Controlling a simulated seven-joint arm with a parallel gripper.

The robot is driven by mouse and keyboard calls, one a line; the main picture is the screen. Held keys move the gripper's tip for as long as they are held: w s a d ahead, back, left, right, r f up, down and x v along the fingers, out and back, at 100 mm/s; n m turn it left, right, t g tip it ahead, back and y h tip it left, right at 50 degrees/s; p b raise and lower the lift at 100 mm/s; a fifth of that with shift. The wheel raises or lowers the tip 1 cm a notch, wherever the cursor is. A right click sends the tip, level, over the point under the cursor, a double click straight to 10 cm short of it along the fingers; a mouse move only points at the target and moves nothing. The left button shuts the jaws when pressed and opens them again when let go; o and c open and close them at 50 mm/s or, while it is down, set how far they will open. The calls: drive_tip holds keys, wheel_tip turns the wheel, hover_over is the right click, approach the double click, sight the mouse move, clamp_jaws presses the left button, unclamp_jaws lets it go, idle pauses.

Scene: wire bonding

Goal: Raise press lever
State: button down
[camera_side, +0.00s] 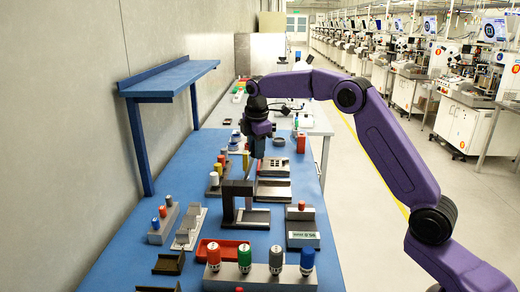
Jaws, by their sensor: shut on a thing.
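The press (230,202) is a dark grey frame with an upright post and a flat base, in the middle of the blue bench. The press lever (250,169) shows as a thin, pale bar rising steeply at the top of the press. My gripper (258,155) points down just above the press, with its jaws shut on the lever. The gripper body and the small scale hide most of the grip and part of the lever.
The blue bench (135,228) carries a front block (230,280) with several coloured knobs, a red tray (222,251) and a device with a display (303,240). Grey fixtures stand left of the press. A blue shelf (168,78) overhangs the left side.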

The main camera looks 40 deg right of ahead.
drive_tip(key=shift+w+a+r+g+h, duration=0.35)
drive_tip(key=shift+w+a+g+h, duration=0.3)
drive_tip(key=shift+w+a, duration=0.2)
drive_tip(key=c, duration=0.9)
unclamp_jaws()
drive_tip(key=shift+d+v, duration=0.15)
drive_tip(key=shift+v, duration=0.5)
drive_tip(key=shift+d+v, duration=0.15)
drive_tip(key=shift+v, duration=0.45)
drive_tip(key=s+r, duration=0.3)
drive_tip(key=s, duration=0.1)
drive_tip(key=s+r, duration=0.4)
drive_tip(key=s, duration=0.1)
drive_tip(key=s+r, duration=0.3)
drive_tip(key=s, duration=0.2)
drive_tip(key=shift+a+r, duration=0.1)
drive_tip(key=shift+r, duration=0.2)
